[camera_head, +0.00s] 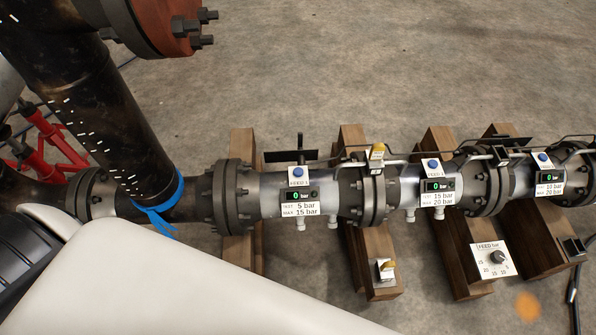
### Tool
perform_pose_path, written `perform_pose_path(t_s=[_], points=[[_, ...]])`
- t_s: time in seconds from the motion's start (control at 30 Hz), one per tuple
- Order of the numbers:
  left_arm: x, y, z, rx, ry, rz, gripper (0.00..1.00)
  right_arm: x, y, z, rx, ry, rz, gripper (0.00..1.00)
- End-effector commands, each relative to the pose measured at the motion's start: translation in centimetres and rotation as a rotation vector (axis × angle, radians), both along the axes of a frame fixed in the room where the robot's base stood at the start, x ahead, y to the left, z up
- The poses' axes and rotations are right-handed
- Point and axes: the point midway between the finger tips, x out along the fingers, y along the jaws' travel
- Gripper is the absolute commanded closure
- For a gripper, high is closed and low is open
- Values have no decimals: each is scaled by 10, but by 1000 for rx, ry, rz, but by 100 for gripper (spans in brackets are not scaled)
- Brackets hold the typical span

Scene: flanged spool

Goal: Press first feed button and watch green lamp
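Three flanged pipe sections run across the middle, each with a blue feed button on a small label. The left button (297,171) sits above a display (297,196) reading 0 bar, over a plate marked 5 bar and 15 bar. The middle button (432,163) sits above a display (437,186) reading 0 bar. The right button (543,158) sits above a display (549,177) also reading 0 bar. The display digits are green; I cannot make out a lit green lamp. Nothing touches the buttons. Neither gripper is in view.
A FEED bar dial (497,258) lies on a wooden beam (470,272). A dark vertical pipe (110,130) with blue wrap (160,212) rises at left. Bare concrete (400,60) lies behind.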

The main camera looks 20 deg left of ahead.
Motion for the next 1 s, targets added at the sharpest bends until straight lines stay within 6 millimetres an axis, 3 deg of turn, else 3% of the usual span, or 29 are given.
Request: perform_pose_path(t_s=[0.17,0.4,1.0], points=[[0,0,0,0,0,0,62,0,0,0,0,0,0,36],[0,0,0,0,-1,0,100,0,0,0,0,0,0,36],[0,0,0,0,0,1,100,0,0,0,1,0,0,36]])
